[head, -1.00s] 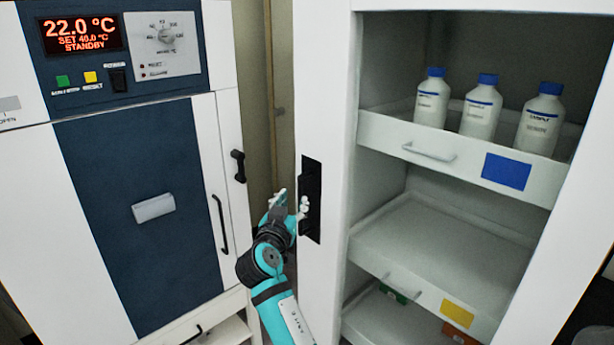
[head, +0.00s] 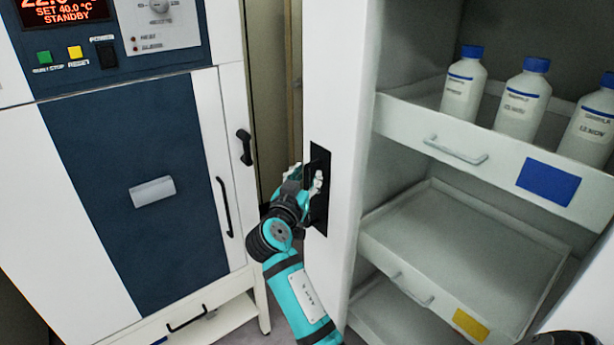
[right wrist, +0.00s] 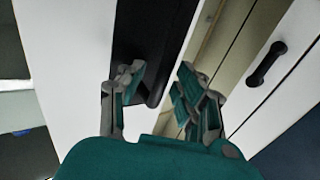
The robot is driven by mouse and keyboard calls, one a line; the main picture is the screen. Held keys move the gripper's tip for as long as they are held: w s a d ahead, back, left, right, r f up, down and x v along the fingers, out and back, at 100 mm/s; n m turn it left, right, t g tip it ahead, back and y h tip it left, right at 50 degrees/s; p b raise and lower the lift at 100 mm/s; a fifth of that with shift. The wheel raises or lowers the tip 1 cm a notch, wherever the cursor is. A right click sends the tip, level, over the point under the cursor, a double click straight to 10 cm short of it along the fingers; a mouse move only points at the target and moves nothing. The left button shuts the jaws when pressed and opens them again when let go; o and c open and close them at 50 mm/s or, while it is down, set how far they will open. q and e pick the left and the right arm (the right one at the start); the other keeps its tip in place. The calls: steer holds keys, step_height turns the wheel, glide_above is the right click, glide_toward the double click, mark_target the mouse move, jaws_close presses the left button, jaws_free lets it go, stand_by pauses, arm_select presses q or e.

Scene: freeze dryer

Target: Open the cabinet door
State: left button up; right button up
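The white cabinet (head: 337,120) stands at the right with its shelves exposed. A tall white panel at its left edge carries a black handle plate (head: 320,165), also in the right wrist view (right wrist: 140,30); I cannot tell whether this panel is a swung door or the frame. My right gripper (head: 305,183) is at this handle. In the right wrist view its two fingers (right wrist: 163,88) are spread apart, with the black handle bar (right wrist: 160,75) showing between and beyond them. Whether they touch it is unclear.
The dryer with a blue door (head: 130,190) stands at the left, with black handles (head: 244,147). A narrow gap separates it from the cabinet. White bottles (head: 522,95) with blue caps stand in the upper drawer (head: 400,115); an emptier drawer (head: 385,240) is below.

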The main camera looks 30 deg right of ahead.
jaws_close()
steer(key=shift+w+f, duration=0.1)
steer(key=shift+f, duration=0.05)
stand_by(0.4)
